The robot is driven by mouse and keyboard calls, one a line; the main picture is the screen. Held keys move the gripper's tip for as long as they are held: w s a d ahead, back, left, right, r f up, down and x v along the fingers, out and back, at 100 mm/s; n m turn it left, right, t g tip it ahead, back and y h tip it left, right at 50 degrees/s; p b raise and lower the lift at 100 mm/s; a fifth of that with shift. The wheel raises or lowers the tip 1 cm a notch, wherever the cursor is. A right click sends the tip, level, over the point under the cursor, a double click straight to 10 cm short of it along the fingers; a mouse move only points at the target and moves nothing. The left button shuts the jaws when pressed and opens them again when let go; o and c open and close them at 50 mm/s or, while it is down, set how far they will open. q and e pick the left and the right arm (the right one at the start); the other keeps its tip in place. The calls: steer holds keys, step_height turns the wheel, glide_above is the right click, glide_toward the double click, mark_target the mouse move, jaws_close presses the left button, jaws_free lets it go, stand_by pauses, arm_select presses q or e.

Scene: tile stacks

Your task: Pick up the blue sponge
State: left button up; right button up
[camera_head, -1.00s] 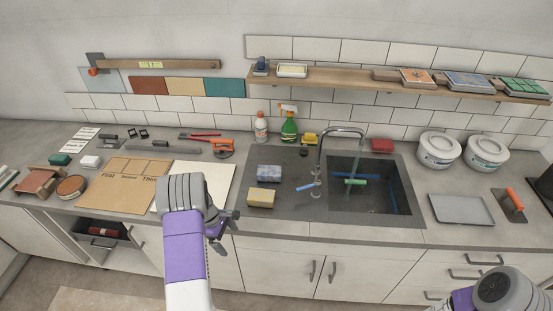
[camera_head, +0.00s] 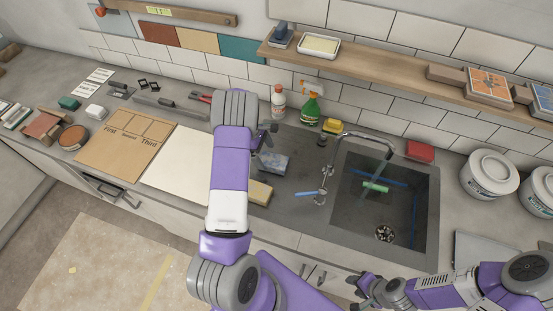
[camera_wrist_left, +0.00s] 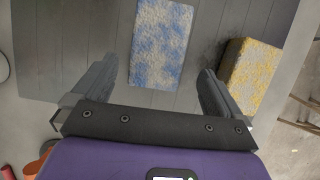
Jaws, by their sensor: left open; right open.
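The blue sponge (camera_head: 272,163), mottled blue and white, lies on the dark counter surface left of the sink. In the left wrist view the blue sponge (camera_wrist_left: 162,40) is ahead of and between the fingers. My left gripper (camera_wrist_left: 159,68) is open and empty, with the sponge near its fingertips and a gap on each side. In the head view my left arm comes down beside the sponge and the gripper is mostly hidden. My right gripper (camera_head: 366,290) is open and empty, in front of the cabinets below the sink.
A yellow sponge (camera_head: 259,192) lies just in front of the blue one, partly behind my left arm; the left wrist view shows it right of the right finger. A sink (camera_head: 432,205) with a faucet (camera_head: 366,138) is to the right. Bottles (camera_head: 309,105) stand behind.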

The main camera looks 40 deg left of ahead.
mark_target(270, 159)
arm_select(q)
steer(key=x, duration=0.5)
steer(key=shift+w+d+p, duration=0.15)
steer(key=shift+w+p, duration=0.15)
steer(key=shift+p, duration=0.1)
steer(key=shift+c, duration=0.5)
steer(key=c, duration=0.9)
steer(key=shift+r, duration=5)
